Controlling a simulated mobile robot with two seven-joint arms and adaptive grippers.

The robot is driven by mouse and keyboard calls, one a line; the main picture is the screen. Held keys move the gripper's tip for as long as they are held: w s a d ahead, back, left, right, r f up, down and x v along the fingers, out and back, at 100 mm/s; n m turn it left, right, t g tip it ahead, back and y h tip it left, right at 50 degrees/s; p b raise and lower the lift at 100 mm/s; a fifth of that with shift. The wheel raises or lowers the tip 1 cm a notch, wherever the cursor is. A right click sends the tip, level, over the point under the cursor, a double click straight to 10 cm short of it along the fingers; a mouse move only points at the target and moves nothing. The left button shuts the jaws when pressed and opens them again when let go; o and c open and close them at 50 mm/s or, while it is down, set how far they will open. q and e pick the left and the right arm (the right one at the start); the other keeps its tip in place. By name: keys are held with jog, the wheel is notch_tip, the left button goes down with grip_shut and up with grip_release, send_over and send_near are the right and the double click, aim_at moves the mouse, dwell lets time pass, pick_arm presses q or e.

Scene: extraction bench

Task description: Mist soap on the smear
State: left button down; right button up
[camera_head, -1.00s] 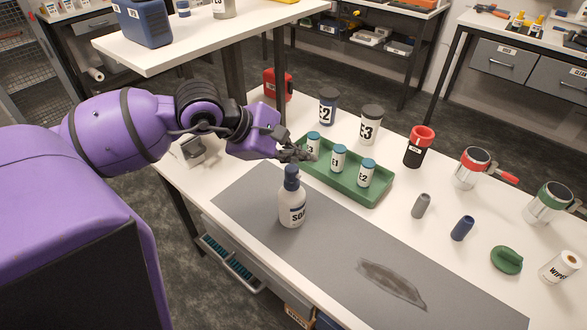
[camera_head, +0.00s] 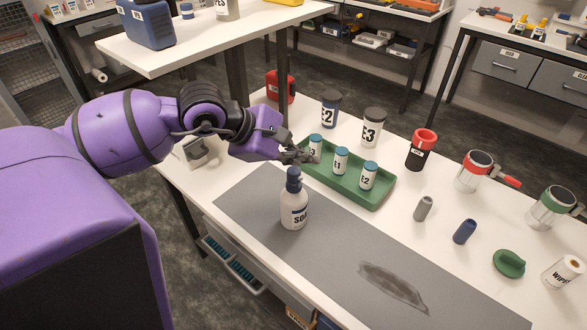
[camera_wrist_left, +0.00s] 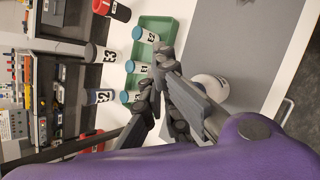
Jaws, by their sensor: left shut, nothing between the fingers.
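The soap bottle (camera_head: 294,208), white with a dark blue top, stands upright on the grey mat (camera_head: 255,205). The smear (camera_head: 393,286) is a dark grey patch on the mat, to the right of the bottle and nearer the front edge. My left gripper (camera_head: 312,158) is shut and empty, above the left end of the green tray and behind the bottle's top, apart from it as far as I can tell. In the left wrist view my left gripper (camera_wrist_left: 160,72) shows with the white bottle (camera_wrist_left: 210,88) partly hidden behind a finger. My right gripper is not in view.
The green tray (camera_head: 375,203) holds small blue-capped jars. Jars E2 (camera_head: 330,109) and E3 (camera_head: 372,128) stand behind it. A black-and-red container (camera_head: 420,150), a green pad (camera_head: 509,264) and a wipes roll (camera_head: 565,273) are at the right. The mat around the smear is clear.

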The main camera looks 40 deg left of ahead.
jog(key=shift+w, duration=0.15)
pick_arm(q)
jog(key=shift+f, duration=0.45)
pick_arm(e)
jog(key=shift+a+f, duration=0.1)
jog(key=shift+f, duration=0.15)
pick_arm(q)
jog(key=shift+f+b, duration=0.15)
jog(key=shift+b, duration=0.2)
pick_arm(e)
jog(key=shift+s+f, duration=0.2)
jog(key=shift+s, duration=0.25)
pick_arm(q)
jog(key=shift+f, duration=0.15)
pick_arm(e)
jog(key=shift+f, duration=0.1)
